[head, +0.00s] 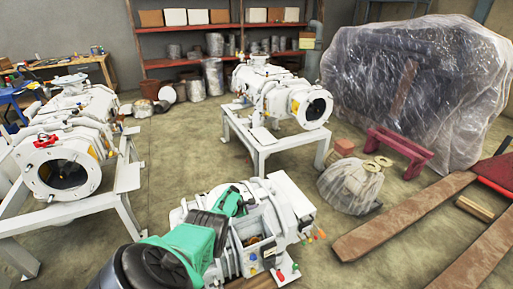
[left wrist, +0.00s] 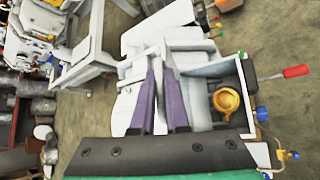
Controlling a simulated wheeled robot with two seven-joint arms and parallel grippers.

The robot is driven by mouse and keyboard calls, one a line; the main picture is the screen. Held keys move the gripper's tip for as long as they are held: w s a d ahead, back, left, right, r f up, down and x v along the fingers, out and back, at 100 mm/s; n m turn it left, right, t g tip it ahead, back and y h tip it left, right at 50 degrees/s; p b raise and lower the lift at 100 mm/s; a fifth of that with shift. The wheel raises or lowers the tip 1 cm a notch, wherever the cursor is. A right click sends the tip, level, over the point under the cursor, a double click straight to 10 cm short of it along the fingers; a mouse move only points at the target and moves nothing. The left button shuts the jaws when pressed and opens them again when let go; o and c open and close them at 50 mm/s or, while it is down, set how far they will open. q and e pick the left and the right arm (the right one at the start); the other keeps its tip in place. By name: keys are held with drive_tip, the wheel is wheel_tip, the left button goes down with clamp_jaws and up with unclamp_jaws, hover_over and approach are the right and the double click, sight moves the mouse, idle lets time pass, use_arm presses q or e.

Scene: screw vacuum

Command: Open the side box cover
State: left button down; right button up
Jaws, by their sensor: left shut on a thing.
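The white vacuum pump (head: 293,205) stands in the foreground of the head view. Its side box (left wrist: 240,95) is open toward the left wrist camera, with a gold round part (left wrist: 228,101) inside. A pale flat panel, which looks like the side box cover (left wrist: 198,59), lies along one edge of the box opening. My left gripper (left wrist: 160,62) has its purple fingers closed at the near end of this panel. The exact contact is hard to see. In the head view, my green left arm hides the fingertips. My right gripper is not in view.
Small coloured fittings (head: 309,238) line the pump's right side. Other white pumps stand on frames at left (head: 65,165) and behind (head: 285,95). A pallet jack (head: 400,220) is at right.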

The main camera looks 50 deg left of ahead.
use_arm(q)
drive_tip(key=shift+w+a+b, duration=0.2)
drive_tip(key=shift+a+b, duration=0.15)
drive_tip(key=shift+a, duration=0.25)
drive_tip(key=shift+w+a+r+b, duration=0.1)
drive_tip(key=shift+a+r+b, duration=0.05)
drive_tip(key=shift+a+b, duration=0.2)
drive_tip(key=shift+w+a+r+b, duration=0.15)
drive_tip(key=shift+a+r+b, duration=0.05)
drive_tip(key=shift+a+b, duration=0.25)
drive_tip(key=shift+w+a+r+b, duration=0.1)
drive_tip(key=shift+a+r+b, duration=0.1)
drive_tip(key=shift+a+b, duration=0.25)
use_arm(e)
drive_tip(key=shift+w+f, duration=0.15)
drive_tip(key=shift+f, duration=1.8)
use_arm(q)
drive_tip(key=c, duration=0.9)
unclamp_jaws()
drive_tip(key=shift+c, duration=0.2)
